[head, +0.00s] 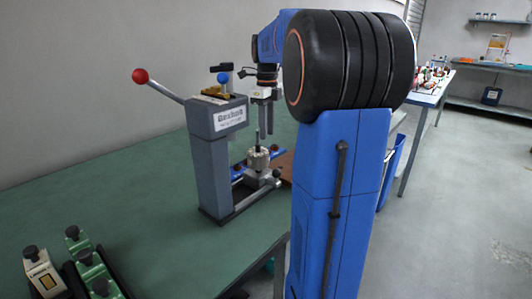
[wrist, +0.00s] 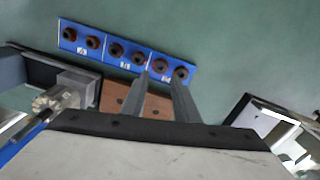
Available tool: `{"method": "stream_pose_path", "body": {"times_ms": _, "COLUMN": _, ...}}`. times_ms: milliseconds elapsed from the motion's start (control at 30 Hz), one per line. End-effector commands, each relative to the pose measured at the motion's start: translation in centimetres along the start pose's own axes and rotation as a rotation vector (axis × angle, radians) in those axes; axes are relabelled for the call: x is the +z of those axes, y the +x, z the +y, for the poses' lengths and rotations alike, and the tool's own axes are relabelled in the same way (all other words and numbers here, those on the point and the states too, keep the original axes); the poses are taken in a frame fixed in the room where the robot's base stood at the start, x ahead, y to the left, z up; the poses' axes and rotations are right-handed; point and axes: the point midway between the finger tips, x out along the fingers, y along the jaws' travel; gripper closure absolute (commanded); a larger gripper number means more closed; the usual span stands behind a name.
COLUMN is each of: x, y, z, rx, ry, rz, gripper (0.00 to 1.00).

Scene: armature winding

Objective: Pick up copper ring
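In the wrist view, a blue strip (wrist: 102,54) with white labels carries several small dark reddish-brown rings with black centres, such as the ring at its right end (wrist: 181,74) and the ring at its left end (wrist: 69,34). I cannot tell for sure which is the copper ring. My gripper (wrist: 159,80) is open and empty, its two grey fingers apart and pointing toward the strip's right part. In the head view my gripper (head: 265,118) hangs fingers down behind the press, above the bench. The rings are not clearly visible there.
A grey hand press (head: 215,150) with a red-knobbed lever stands on the green bench (head: 130,190). A round metal part (head: 258,160) sits beside it. A brown board (wrist: 118,98) lies next to the strip. Green and cream fixtures (head: 88,265) are at the front left. Bench left of the press is clear.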

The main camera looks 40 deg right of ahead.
Motion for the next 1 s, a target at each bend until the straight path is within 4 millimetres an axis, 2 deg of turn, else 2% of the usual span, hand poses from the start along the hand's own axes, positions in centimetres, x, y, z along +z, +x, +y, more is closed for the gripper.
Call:
{"method": "stream_pose_path", "body": {"times_ms": 267, "x": 0.0, "y": 1.8, "z": 0.0, "rx": 0.0, "ry": 0.0, "rz": 0.0, "gripper": 0.72}}
{"method": "stream_pose_path", "body": {"times_ms": 600, "x": 0.2, "y": 5.9, "z": 0.0, "rx": 0.0, "ry": 0.0, "rz": 0.0, "gripper": 0.72}}
{"method": "stream_pose_path", "body": {"times_ms": 900, "x": 0.2, "y": 6.4, "z": 0.0, "rx": -0.001, "ry": 0.0, "rz": -0.001, "gripper": 0.72}}
{"method": "stream_pose_path", "body": {"times_ms": 933, "x": 0.2, "y": 6.4, "z": 0.0, "rx": -0.001, "ry": 0.0, "rz": -0.001, "gripper": 0.75}}
{"method": "stream_pose_path", "body": {"times_ms": 1000, "x": 0.2, "y": 6.4, "z": 0.0, "rx": -0.001, "ry": 0.0, "rz": 0.0, "gripper": 0.91}}
